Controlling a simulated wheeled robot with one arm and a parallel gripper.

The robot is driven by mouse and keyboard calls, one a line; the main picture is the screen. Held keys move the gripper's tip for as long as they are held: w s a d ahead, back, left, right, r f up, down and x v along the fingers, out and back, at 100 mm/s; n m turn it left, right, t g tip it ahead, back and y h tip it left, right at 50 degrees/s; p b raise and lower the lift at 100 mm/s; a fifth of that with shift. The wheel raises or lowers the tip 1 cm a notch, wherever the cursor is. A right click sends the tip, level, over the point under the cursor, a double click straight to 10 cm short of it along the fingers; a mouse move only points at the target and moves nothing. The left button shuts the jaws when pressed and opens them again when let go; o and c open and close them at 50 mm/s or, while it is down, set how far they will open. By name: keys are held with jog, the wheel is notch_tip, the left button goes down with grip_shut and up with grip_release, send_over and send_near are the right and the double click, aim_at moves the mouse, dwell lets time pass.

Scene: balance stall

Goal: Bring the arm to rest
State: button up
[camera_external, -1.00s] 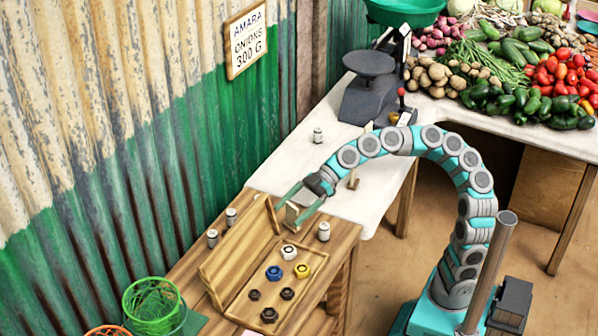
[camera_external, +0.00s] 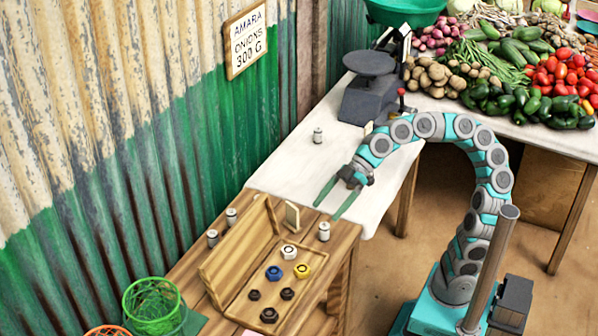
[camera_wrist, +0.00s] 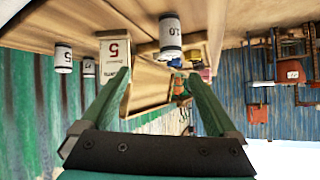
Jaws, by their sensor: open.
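My gripper (camera_external: 328,210) has teal fingers spread apart with nothing between them. It hangs over the near edge of the white tabletop, by the wooden bench, with the arm arched high. It also shows in the wrist view (camera_wrist: 158,95). A small upright wooden block (camera_external: 292,215) stands behind the tray, to the left of the fingertips. In the wrist view this block (camera_wrist: 114,62) bears a white label with a red 5. A white and grey cylinder weight (camera_external: 324,231) stands just below the fingertips; it is marked 10 in the wrist view (camera_wrist: 170,38).
A wooden tray (camera_external: 238,296) with a raised back holds several coloured and dark nuts. Two more weights (camera_external: 231,216) (camera_external: 212,238) stand behind it. Another weight (camera_external: 317,135) and a dark scale (camera_external: 370,92) are on the white table. A green wire basket (camera_external: 152,305) is lower left.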

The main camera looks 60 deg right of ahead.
jog(key=s+d+m+h, duration=0.1)
jog(key=s, duration=0.1)
jog(key=s+m+h+p, duration=0.1)
jog(key=s, duration=0.1)
jog(key=s+d+f+m+h+p, duration=0.1)
jog(key=s, duration=0.2)
jog(key=shift+d, duration=0.3)
jog(key=s+d+f+m+g+h, duration=0.2)
jog(key=s+d+f+m+h, duration=0.1)
jog(key=s+d+f, duration=0.5)
jog(key=s+d+f+m+g+h, duration=0.3)
jog(key=s+d+f, duration=0.4)
jog(key=d+f, duration=0.5)
jog(key=f+m+h, duration=0.1)
jog(key=m, duration=0.1)
jog(key=shift+s+f+m+b, duration=0.25)
jog(key=shift+s+m+b, duration=0.05)
jog(key=shift+s+m, duration=0.1)
